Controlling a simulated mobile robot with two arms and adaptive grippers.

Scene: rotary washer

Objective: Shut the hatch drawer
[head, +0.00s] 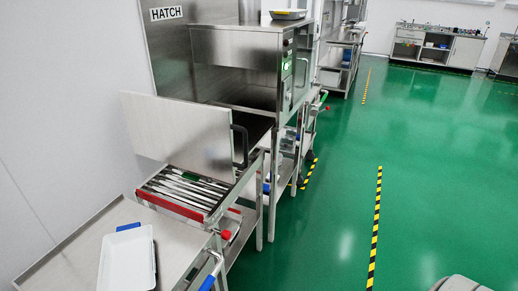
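The hatch drawer's steel front panel (178,128) stands upright at the left, out in front of the steel hatch cabinet (236,47). A black bar handle (239,147) is at the panel's right end. Behind the panel, a dark recess (255,125) shows between it and the cabinet, so the drawer looks pulled out. The panel hides most of the drawer's inside. Neither of my grippers is in view.
A red-edged tray of long pale items (187,190) lies just in front of the drawer panel. A white tray (127,262) with a blue item sits on the nearer steel table (72,262). The green floor (420,170) at right is mostly clear, with yellow-black tape strips.

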